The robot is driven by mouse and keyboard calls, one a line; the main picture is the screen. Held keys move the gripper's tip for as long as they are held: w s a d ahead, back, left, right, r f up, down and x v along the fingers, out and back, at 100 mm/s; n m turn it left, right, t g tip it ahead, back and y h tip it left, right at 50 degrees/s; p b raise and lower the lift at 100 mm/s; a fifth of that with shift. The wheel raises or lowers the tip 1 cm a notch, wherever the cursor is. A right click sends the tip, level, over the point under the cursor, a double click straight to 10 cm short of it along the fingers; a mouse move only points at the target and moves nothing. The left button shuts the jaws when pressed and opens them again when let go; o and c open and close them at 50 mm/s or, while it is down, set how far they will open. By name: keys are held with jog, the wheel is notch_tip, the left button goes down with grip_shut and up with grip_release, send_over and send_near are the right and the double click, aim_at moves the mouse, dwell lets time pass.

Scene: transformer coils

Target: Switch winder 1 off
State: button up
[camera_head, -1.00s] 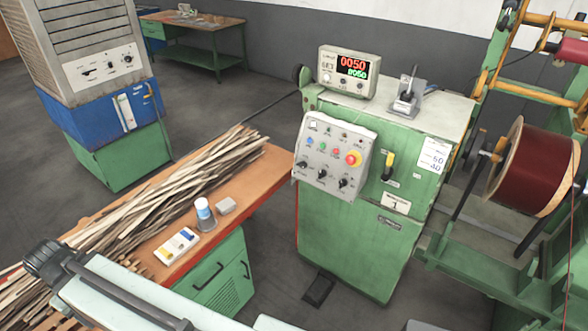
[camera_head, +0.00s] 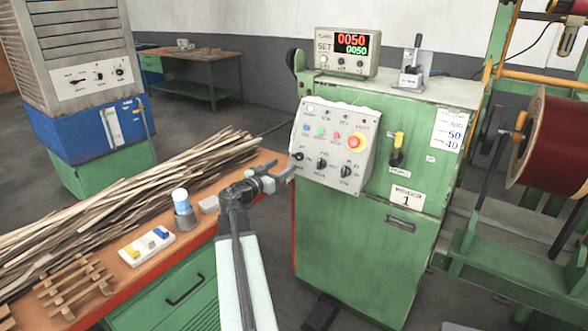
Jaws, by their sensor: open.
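Winder 1 is a green cabinet (camera_head: 350,245) with a small plate (camera_head: 405,198) reading 1. A yellow-and-black handle switch (camera_head: 397,150) sits on the cabinet front to the right of the panel.
An orange-topped bench (camera_head: 165,265) at the left bears a heap of wooden strips (camera_head: 110,195), a white-capped cup (camera_head: 182,203) and a white tray (camera_head: 146,247). A dark red wire spool (camera_head: 552,138) stands at the right. Dark floor is open behind the bench.

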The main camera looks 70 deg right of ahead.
aim_at(296, 156)
jog(key=x, duration=0.7)
jog(key=shift+d, duration=0.35)
grip_shut()
